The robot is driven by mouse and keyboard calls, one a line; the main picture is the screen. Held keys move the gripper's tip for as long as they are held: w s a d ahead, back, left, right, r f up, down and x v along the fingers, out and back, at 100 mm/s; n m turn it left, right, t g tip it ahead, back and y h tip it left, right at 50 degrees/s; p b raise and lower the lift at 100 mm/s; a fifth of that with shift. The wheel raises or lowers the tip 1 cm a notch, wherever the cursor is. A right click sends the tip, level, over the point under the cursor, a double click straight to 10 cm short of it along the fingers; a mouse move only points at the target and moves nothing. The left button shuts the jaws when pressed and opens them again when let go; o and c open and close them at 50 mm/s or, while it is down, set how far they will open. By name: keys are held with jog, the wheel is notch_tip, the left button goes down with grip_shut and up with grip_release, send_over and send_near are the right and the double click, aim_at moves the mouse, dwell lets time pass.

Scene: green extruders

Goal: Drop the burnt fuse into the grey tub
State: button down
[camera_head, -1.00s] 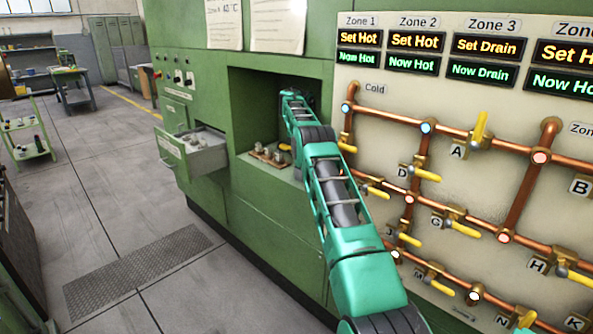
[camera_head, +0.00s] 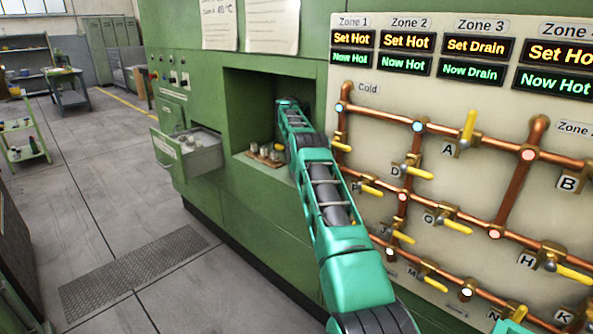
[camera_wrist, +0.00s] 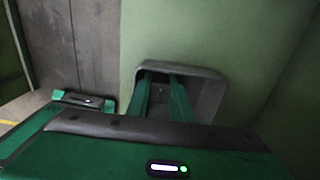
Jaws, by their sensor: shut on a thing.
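In the wrist view my gripper (camera_wrist: 161,77) reaches its two green fingers into a grey tub (camera_wrist: 208,94) with a rounded rim, set against a green surface. The fingertips are inside the tub's mouth, in shadow. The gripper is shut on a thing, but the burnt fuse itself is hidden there. In the head view my arm reaches into the right side of the green cabinet's open recess (camera_head: 245,100), and its gripper end and the tub are hidden.
Several pale fuses stand on a base (camera_head: 262,157) in the recess. An open drawer (camera_head: 199,158) with small parts juts out to its left. Copper pipes with yellow valve handles (camera_head: 469,125) crowd the panel to the right of my arm.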

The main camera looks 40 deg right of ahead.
jog(key=c, duration=1.9)
grip_release()
jog(key=shift+o, duration=0.2)
jog(key=shift+r, duration=0.15)
notch_tip(320, 180, up, 9)
jog(key=shift+d+f, duration=0.1)
jog(key=shift+f, duration=0.1)
jog(key=shift+w, duration=0.1)
